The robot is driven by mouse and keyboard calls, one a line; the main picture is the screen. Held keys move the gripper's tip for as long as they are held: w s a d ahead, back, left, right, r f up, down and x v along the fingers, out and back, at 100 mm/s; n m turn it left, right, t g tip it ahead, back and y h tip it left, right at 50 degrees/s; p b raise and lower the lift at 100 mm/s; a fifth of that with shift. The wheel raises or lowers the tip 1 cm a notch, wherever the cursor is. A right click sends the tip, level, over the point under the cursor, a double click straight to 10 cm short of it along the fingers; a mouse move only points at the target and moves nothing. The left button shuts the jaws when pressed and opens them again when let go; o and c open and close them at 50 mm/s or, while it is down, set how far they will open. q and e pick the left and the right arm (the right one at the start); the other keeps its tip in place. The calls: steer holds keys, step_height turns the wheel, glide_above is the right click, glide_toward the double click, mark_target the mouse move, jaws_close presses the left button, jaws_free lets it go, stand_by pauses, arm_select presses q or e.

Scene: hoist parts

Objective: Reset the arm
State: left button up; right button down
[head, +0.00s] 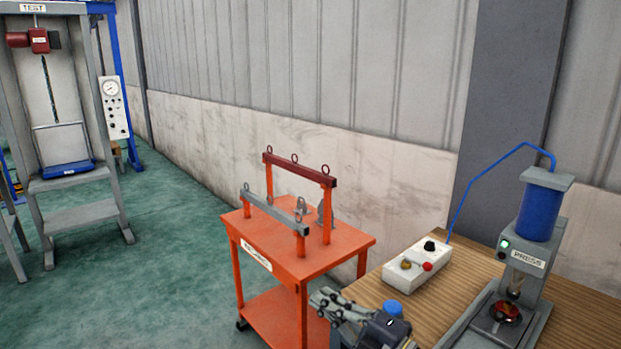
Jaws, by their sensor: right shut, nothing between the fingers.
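My right gripper (322,301) shows at the bottom, right of centre, with its fingers pointing left. It is shut and holds nothing. It is in front of the right part of the orange cart (350,247) and beside the left edge of the wooden table (468,275). It appears apart from the cart; its exact height over it is hard to tell. My left gripper is out of view.
The cart carries a grey bar (273,211), a dark red bar (300,167) and grey fittings. On the table are a control box (416,268) and a press (530,258) with a red part (505,311). A test stand (75,215) is far left; green floor between is clear.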

steer(key=d+m+t+h, duration=0.6)
steer(key=m, duration=0.3)
steer(key=s+d+f+m+g+h, duration=0.3)
steer(key=s+d+f+m+h, duration=0.15)
steer(key=d+f+m, duration=0.2)
steer(key=s+d+f+m+g+h, duration=0.2)
steer(key=s+d+f+m+h, duration=0.25)
steer(key=f+m+h, duration=0.2)
steer(key=s+f+m+g+y, duration=0.1)
steer(key=s+f+g, duration=0.45)
steer(key=s, duration=0.65)
steer(key=s+f+g+y, duration=0.1)
steer(key=s+f+g, duration=0.5)
steer(key=s, duration=0.6)
steer(key=s+f+x, duration=0.1)
steer(key=s+x, duration=0.2)
steer(key=x, duration=1)
steer(key=s+x, duration=0.3)
steer(key=x, duration=1.1)
steer(key=s+d+f+g, duration=0.1)
steer(key=s+d+f, duration=0.2)
steer(key=s+f, duration=1.3)
steer(key=shift+s+d+f, duration=0.15)
steer(key=shift+s+f, duration=0.05)
steer(key=shift+s, duration=0.55)
